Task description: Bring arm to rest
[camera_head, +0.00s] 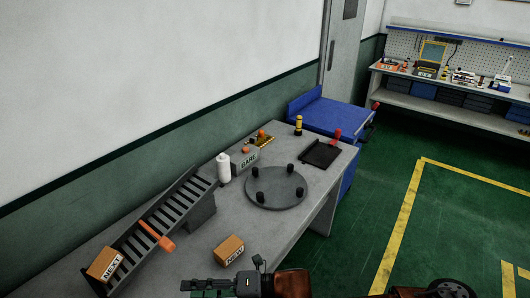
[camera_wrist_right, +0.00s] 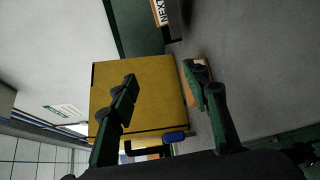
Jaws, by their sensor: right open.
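My right gripper (camera_head: 208,287) comes in at the bottom edge of the head view, in front of the grey bench (camera_head: 222,212). It is beside and below the small orange-brown box marked NEW (camera_head: 229,250). In the right wrist view the two fingers of this gripper (camera_wrist_right: 165,90) are spread apart, with nothing held between them. A large yellow box-shaped thing (camera_wrist_right: 150,75) lies beyond the fingers there. My left gripper is in neither view.
On the bench are a slotted dark rack (camera_head: 165,218), a NEXT box (camera_head: 105,264), a round grey plate with black posts (camera_head: 276,202), a white bottle (camera_head: 223,168) and a black tray (camera_head: 320,153). Open green floor (camera_head: 375,190) lies to the right.

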